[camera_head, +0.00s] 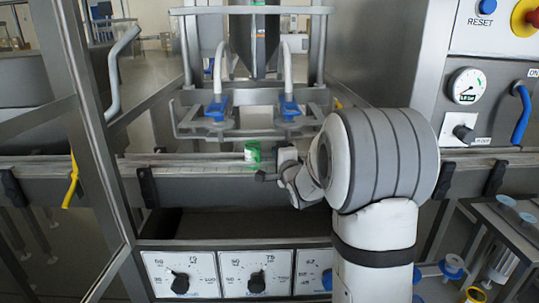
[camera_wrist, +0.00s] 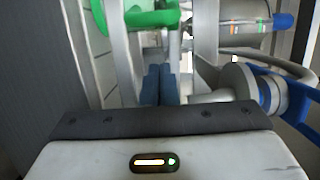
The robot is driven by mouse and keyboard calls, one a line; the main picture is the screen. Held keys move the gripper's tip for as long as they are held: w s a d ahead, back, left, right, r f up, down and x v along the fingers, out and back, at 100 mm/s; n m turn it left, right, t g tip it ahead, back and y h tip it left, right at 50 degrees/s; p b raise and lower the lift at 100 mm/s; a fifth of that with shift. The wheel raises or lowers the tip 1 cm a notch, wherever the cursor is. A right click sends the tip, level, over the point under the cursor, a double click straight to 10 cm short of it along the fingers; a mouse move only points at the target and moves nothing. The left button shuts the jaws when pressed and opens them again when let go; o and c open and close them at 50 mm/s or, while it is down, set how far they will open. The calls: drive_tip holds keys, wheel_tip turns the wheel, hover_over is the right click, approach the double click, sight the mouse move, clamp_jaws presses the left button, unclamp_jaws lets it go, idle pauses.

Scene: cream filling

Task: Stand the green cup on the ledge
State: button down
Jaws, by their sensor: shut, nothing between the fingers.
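The green cup (camera_head: 252,153) is small in the head view and appears upright on the long grey ledge (camera_head: 210,183) in front of the filling nozzles. In the wrist view a green rim and side, probably the same cup (camera_wrist: 152,18), show at the top, cut off by the frame. My gripper (camera_head: 262,177) is just right of and slightly below the cup in the head view. In the wrist view its blue fingertips (camera_wrist: 160,82) are together with nothing between them. They look apart from the cup.
Two nozzles with blue fittings (camera_head: 217,108) hang above the ledge. A yellow-handled lever (camera_head: 71,182) is at left. A control panel with dials (camera_head: 220,272) lies below.

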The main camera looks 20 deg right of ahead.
drive_tip(key=s+d, duration=0.1)
drive_tip(key=s, duration=0.9)
drive_tip(key=shift+s+d, duration=0.15)
drive_tip(key=shift+s, duration=0.05)
